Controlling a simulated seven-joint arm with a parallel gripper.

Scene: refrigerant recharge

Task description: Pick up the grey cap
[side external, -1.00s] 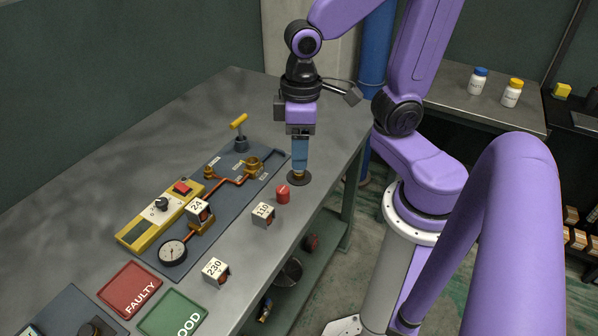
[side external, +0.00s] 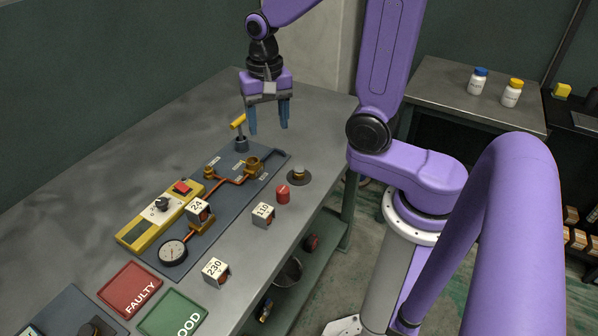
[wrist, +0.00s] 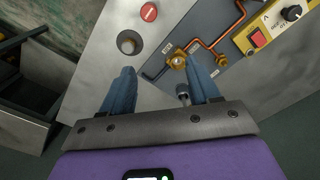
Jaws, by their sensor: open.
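In the wrist view the cap (wrist: 127,41) shows from above, in front of the fingers and to the left. My gripper (side external: 268,126) is open and empty, with its blue fingers spread.
A red cylinder (side external: 283,194) stands close beside the cap's base. Blocks marked 110 (side external: 263,214) and 230 (side external: 216,271) stand nearby.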

